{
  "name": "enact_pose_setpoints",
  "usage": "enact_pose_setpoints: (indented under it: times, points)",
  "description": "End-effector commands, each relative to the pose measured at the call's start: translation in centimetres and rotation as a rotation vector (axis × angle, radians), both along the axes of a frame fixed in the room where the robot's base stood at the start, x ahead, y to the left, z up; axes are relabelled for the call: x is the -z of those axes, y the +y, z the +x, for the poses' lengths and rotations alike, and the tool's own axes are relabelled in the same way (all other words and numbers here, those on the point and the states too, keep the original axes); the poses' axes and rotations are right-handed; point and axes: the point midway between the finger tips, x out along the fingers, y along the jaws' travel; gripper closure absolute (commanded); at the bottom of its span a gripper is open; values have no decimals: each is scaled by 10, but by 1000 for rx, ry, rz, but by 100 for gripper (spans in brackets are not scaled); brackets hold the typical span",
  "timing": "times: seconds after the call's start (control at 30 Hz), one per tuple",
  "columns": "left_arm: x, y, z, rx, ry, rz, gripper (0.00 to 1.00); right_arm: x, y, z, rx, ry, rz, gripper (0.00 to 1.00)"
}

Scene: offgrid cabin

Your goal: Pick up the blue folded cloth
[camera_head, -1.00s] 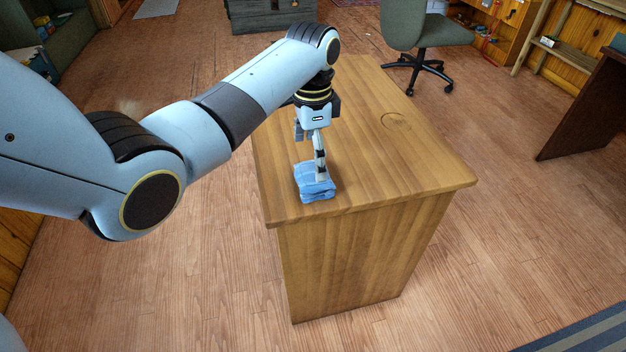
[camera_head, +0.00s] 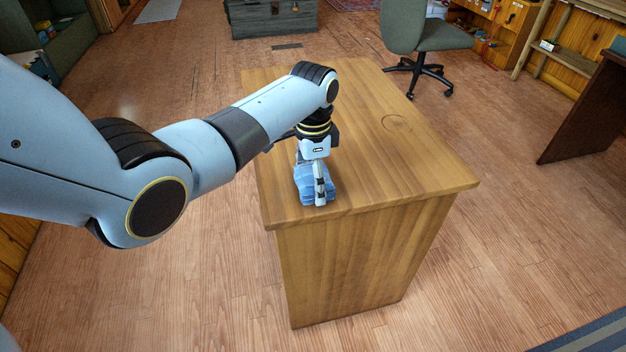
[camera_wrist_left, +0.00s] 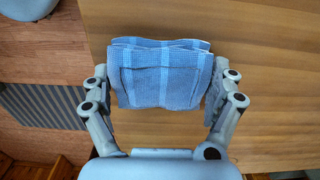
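The blue folded cloth (camera_head: 308,185) lies on the wooden desk (camera_head: 365,140), near its front left corner. It has pale stripes and also shows in the left wrist view (camera_wrist_left: 160,75). My left gripper (camera_head: 312,184) is low over the cloth, pointing down, with a finger on either side of it. In the left wrist view my left gripper (camera_wrist_left: 160,85) has its fingers spread wide, close beside the cloth's two side edges. Whether the pads touch the cloth I cannot tell. My right gripper is not in view.
The rest of the desk top is clear. A green office chair (camera_head: 425,40) stands behind the desk, and a grey chest (camera_head: 271,17) is at the back. A dark table (camera_head: 590,110) is at the right. Open wooden floor surrounds the desk.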

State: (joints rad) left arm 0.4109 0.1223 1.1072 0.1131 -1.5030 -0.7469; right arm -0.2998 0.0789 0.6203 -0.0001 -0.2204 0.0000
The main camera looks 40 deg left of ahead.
Motion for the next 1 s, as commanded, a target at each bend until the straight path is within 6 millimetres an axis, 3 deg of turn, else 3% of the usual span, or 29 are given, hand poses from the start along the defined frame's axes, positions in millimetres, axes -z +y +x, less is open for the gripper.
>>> enact_pose_setpoints:
  times: [0.1,0.37,0.53,0.67,1.0]
  points:
    - [0,0,0,0,0,0,38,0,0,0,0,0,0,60]
    - [-2,0,0,0,0,0,38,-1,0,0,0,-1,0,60]
    - [-18,0,0,0,-1,0,38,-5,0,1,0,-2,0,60]
    - [-43,1,1,0,-3,1,38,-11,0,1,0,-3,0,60]
    - [-87,-75,-22,1,-2,-6,38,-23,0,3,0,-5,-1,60]
